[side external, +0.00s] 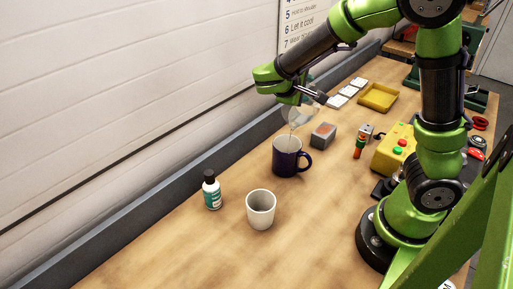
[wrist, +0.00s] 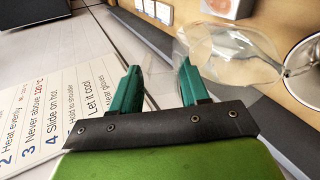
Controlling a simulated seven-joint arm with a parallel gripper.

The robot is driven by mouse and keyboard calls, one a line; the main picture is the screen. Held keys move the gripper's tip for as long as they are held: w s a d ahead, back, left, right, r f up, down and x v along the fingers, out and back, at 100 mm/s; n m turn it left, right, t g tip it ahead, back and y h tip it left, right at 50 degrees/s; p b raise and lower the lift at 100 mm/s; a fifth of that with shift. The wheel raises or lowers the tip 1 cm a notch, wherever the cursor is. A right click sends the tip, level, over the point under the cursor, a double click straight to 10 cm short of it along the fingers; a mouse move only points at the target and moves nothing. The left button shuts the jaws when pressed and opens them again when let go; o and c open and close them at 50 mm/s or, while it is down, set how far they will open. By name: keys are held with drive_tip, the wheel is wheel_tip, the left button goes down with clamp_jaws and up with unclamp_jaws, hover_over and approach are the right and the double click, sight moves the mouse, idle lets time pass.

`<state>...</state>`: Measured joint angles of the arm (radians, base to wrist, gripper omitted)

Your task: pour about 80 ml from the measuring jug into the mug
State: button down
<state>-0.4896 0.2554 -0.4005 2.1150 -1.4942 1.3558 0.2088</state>
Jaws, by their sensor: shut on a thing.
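My gripper (side external: 304,96) is shut on the clear measuring jug (side external: 297,114) and holds it tilted above the dark blue mug (side external: 286,158). A thin clear stream runs from the jug down to the mug's opening. The mug stands upright on the bench, its handle to the right. In the wrist view the green fingers (wrist: 161,69) are at the jug's near side, and the transparent jug (wrist: 228,54) leans right. Its lip is near the mug (wrist: 314,48), cut off by the right edge. The liquid levels are hard to read.
A pale grey cup (side external: 260,209) and a dark-capped bottle (side external: 212,190) stand nearer the camera. A grey box (side external: 323,135) sits right of the mug. A yellow tray (side external: 379,97) and white tiles (side external: 348,91) lie farther back. The front bench is clear.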

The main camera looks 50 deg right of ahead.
sight(304, 105)
drive_tip(key=shift+s+a+r+t+h, duration=0.15)
drive_tip(key=shift+a+r+t+h, duration=0.25)
drive_tip(key=shift+a+h, duration=0.35)
idle(1.4)
drive_tip(key=shift+d, duration=0.15)
drive_tip(key=d+y, duration=0.1)
drive_tip(key=d+f+y, duration=0.1)
drive_tip(key=f+g+y, duration=0.1)
drive_tip(key=shift+w+d+y, duration=0.25)
drive_tip(key=shift+d, duration=0.15)
drive_tip(key=shift+w+d+f+g+y, duration=0.2)
drive_tip(key=shift+d+f+g+y, duration=0.1)
drive_tip(key=shift+d+f+y, duration=0.55)
drive_tip(key=shift+a+y, duration=0.15)
drive_tip(key=shift+y, duration=0.1)
idle(0.8)
